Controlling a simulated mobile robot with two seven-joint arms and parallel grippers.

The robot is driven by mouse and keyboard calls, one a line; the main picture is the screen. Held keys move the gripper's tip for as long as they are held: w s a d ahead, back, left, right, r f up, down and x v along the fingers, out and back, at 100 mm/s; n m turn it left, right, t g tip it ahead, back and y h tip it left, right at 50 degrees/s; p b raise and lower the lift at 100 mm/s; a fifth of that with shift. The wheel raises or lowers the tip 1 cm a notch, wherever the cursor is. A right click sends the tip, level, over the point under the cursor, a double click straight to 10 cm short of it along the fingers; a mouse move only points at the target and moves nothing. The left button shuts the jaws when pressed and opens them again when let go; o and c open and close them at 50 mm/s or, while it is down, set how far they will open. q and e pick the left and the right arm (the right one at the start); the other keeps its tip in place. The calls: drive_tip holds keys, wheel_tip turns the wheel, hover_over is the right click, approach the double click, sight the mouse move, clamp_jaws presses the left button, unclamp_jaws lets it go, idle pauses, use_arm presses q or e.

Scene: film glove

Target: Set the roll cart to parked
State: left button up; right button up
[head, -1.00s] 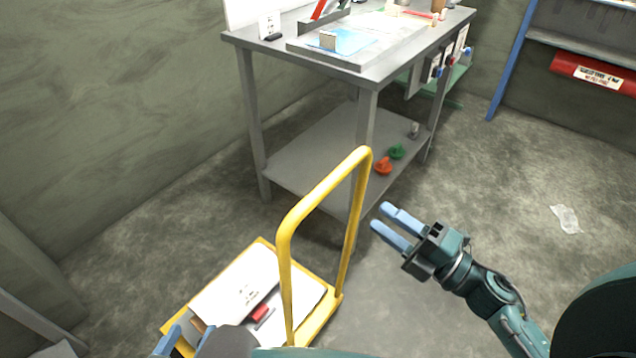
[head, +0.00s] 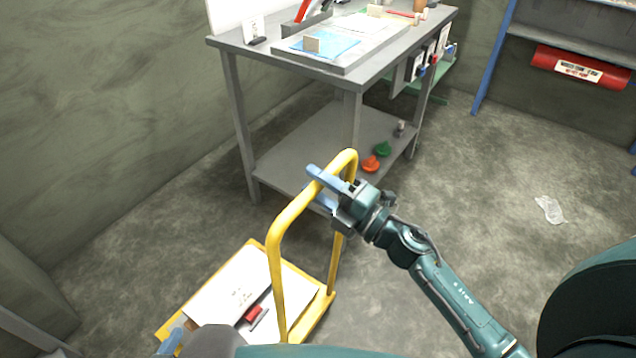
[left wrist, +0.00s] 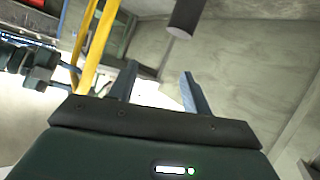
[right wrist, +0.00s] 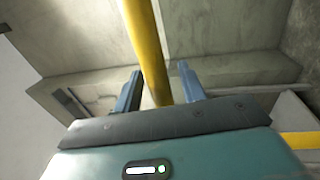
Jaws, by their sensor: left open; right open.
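The roll cart has a yellow platform (head: 166,331) and an upright yellow push handle (head: 275,262). It stands on the floor at the lower left of the head view. My right gripper (head: 318,188) is open at the handle's upper right part. In the right wrist view the yellow bar (right wrist: 146,45) passes between the two open fingers (right wrist: 157,85). My left gripper (left wrist: 158,90) is open and empty, with the yellow handle (left wrist: 97,45) to its left in its wrist view. In the head view it is mostly hidden at the bottom edge.
White boards or sheets (head: 222,289) and a small red item (head: 254,314) lie on the cart. A grey workbench (head: 365,75) stands behind it, with orange (head: 371,163) and green (head: 383,148) items on its lower shelf. Clear plastic (head: 550,209) lies on the floor at right.

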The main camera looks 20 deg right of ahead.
use_arm(q)
drive_tip(key=shift+s, duration=0.15)
use_arm(e)
clamp_jaws()
drive_tip(key=shift+w+a, duration=0.1)
idle(0.4)
